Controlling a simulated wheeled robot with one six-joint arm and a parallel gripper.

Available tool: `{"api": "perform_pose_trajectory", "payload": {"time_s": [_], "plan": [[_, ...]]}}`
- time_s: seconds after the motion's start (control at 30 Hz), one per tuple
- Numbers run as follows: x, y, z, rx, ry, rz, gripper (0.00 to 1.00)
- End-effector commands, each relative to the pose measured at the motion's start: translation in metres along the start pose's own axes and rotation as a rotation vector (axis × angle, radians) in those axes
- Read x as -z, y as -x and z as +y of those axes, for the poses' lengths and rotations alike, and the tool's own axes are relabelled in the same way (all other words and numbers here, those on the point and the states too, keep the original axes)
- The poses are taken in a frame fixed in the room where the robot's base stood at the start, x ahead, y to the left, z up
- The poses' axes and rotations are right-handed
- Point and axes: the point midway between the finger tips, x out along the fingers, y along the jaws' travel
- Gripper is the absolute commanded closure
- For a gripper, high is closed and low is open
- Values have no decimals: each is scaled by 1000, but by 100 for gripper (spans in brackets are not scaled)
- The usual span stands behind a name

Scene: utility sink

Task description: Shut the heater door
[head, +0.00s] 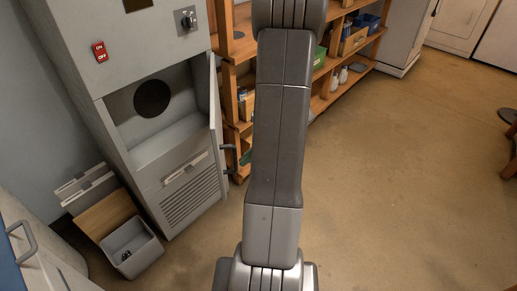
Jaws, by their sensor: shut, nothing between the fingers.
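The heater (84,67) is a tall grey cabinet at the left of the head view. Its compartment is open, with a round dark hole in the back wall. The heater door (215,115) stands open at the compartment's right side and shows nearly edge-on. A dark handle (229,147) sticks out from its right face. My arm crosses the middle of the view from bottom to top, just right of the door. My gripper is out of view, so its place relative to the door does not show.
Wooden shelves (318,103) with boxes and bottles stand behind the door and my arm. A grey bin (131,248) sits on the floor at the heater's lower left. A white appliance (404,38) stands at the back. The floor (400,180) on the right is mostly clear.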

Motion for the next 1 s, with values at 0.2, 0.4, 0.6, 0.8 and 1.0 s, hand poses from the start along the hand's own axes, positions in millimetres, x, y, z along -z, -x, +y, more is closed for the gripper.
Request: {"api": "perform_pose_trajectory", "payload": {"time_s": [0.2,0.4,0.6,0.8,1.0], "plan": [[-17,-30,1,-3,3,1,100],[-27,-41,0,-1,2,1,100],[-28,-43,0,0,1,1,100],[-28,-43,0,1,1,1,100],[-32,-46,1,18,-16,0,100]]}}
